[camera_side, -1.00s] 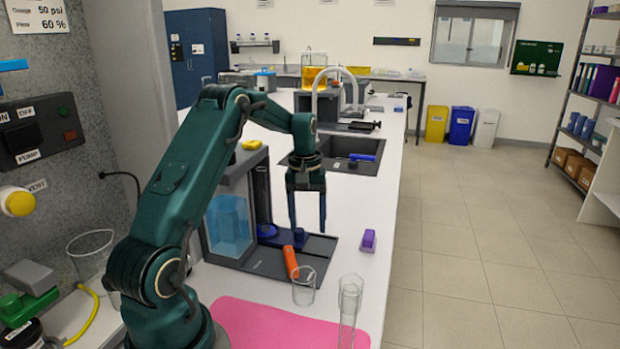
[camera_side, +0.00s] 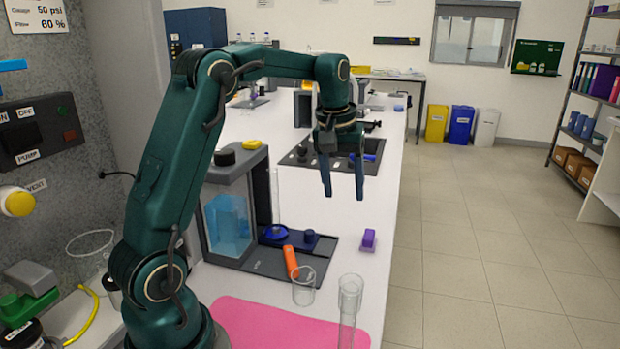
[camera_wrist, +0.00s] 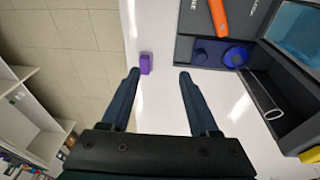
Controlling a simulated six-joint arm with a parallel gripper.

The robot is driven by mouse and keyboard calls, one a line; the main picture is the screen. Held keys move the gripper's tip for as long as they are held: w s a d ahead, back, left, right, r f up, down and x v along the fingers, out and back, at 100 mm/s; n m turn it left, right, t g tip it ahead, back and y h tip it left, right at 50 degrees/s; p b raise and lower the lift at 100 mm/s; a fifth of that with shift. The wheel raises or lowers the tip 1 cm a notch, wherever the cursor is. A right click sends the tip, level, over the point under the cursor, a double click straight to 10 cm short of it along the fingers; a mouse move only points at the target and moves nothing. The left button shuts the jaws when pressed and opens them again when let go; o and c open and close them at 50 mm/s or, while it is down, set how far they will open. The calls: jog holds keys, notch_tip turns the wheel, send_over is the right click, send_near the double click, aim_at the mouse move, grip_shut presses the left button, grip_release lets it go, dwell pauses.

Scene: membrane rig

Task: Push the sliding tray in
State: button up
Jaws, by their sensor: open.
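The sliding tray (camera_side: 293,244) is a dark blue slide with a round blue disc (camera_side: 275,231) and an upright knob (camera_side: 309,236) near its outer end. It sticks out to the right from the grey housing (camera_side: 227,180) with a light-blue block inside. In the wrist view the tray (camera_wrist: 216,54) shows at upper right with its knob (camera_wrist: 201,53). My gripper (camera_side: 343,195) is open and empty, pointing down, above and apart from the tray.
A clear beaker (camera_side: 304,287) and tall glass cylinder (camera_side: 349,305) stand nearby. A purple block (camera_side: 369,239) sits right of the tray.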

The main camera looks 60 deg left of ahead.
jog(key=s+d+r+m+t, duration=0.2)
jog(key=s+d+r, duration=0.3)
jog(key=d, duration=0.4)
jog(key=shift+r+m, duration=0.5)
jog(key=shift+r, duration=0.35)
jog(key=shift+s, duration=0.1)
jog(key=n+g, duration=0.4)
jog(key=n, duration=0.8)
send_over(309, 231)
jog(key=shift+h, duration=0.4)
notch_tip(309, 231, down, 15)
jog(key=shift+d+r, duration=0.1)
jog(key=shift+f, duration=2.45)
